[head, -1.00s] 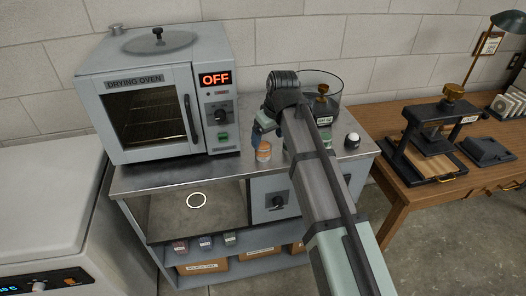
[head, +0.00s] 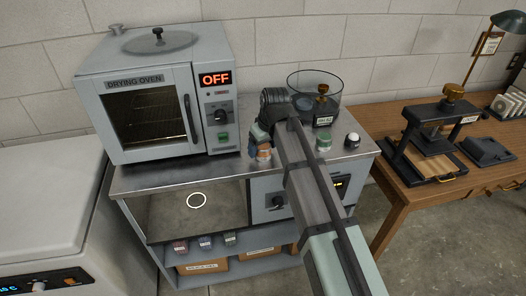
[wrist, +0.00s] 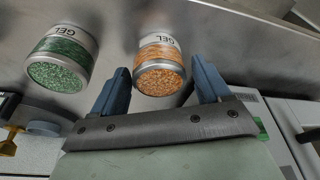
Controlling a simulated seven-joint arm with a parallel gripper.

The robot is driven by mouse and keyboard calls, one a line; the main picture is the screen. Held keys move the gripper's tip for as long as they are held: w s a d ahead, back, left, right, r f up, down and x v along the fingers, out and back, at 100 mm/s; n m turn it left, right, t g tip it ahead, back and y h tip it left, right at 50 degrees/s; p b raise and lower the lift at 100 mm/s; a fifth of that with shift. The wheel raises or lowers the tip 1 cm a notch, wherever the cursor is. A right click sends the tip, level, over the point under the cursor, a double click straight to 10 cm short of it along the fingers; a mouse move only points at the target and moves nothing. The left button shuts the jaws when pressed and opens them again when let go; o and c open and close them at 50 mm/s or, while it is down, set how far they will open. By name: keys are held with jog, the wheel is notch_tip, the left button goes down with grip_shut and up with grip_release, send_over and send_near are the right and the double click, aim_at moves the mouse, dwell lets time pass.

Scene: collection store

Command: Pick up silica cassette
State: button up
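Two small clear-sided canisters labelled GEL stand on the steel counter, either of which could be the silica cassette. The orange-filled one (head: 263,154) is at my gripper (head: 259,138). In the wrist view the orange canister (wrist: 161,79) lies between the two blue fingers of my gripper (wrist: 160,72), which are open with a gap on each side. The green-filled canister (head: 323,142) stands to the right; in the wrist view it shows at upper left (wrist: 62,60), outside the fingers. My arm hides part of the counter between them.
A drying oven (head: 150,100) reading OFF stands left on the counter (head: 170,178). A glass bowl (head: 336,92) and a white-topped jar (head: 352,141) are at the right. An open bay with a ring mark (head: 197,200) lies below. A press (head: 440,140) stands on the wooden desk.

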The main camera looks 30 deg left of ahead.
jog(key=c, duration=0.9)
